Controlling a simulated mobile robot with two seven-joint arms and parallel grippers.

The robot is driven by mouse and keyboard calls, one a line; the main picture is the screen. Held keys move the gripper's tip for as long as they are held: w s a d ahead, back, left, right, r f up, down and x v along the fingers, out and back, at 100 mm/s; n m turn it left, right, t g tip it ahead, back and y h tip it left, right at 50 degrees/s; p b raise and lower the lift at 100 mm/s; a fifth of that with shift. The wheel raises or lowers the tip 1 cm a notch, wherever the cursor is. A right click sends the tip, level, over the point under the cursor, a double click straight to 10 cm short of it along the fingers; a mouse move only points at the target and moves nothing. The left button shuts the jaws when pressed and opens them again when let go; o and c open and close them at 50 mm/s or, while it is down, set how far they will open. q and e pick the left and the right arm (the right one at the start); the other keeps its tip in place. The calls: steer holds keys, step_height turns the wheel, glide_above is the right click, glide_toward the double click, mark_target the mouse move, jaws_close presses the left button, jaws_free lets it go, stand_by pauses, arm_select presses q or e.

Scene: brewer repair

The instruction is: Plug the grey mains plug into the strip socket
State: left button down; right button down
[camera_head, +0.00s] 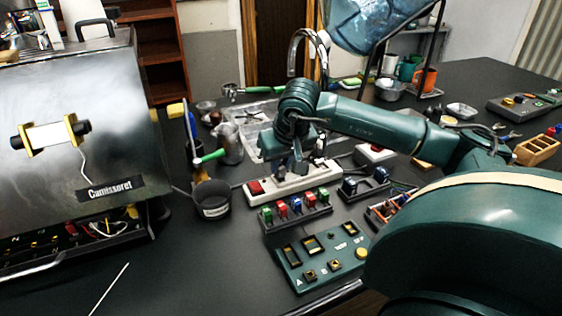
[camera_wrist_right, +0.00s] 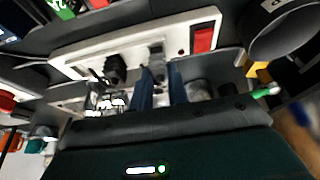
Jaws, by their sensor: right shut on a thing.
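The white power strip (camera_head: 290,182) lies on the dark table, with a red switch at its left end. It also shows in the right wrist view (camera_wrist_right: 85,52), with the switch near its right end. My right gripper (camera_head: 286,168) is low over the left half of the strip. In the wrist view its two bluish fingers (camera_wrist_right: 161,78) are shut on the grey plug (camera_wrist_right: 157,58), which is at the strip's face. I cannot tell whether its pins are in a socket. A black plug (camera_wrist_right: 115,68) sits on the strip beside it. My left gripper is not in view.
A dark cup (camera_head: 212,202) stands left of the strip. A rack of coloured parts (camera_head: 297,220) and a green panel (camera_head: 325,256) lie in front. The steel brewer (camera_head: 85,120) fills the left. A metal tray is behind the arm.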

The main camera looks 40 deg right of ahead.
arm_select(q)
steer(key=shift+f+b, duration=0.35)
steer(key=shift+b, duration=0.15)
arm_select(e)
steer(key=shift+f, duration=0.4)
stand_by(0.6)
steer(key=c, duration=1.3)
jaws_free()
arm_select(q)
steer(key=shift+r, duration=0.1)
arm_select(e)
steer(key=shift+v, duration=0.85)
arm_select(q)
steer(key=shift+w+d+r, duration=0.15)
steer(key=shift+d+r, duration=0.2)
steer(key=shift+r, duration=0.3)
arm_select(e)
steer(key=v, duration=1.1)
steer(key=shift+s+r, duration=0.1)
steer(key=shift+r, duration=0.15)
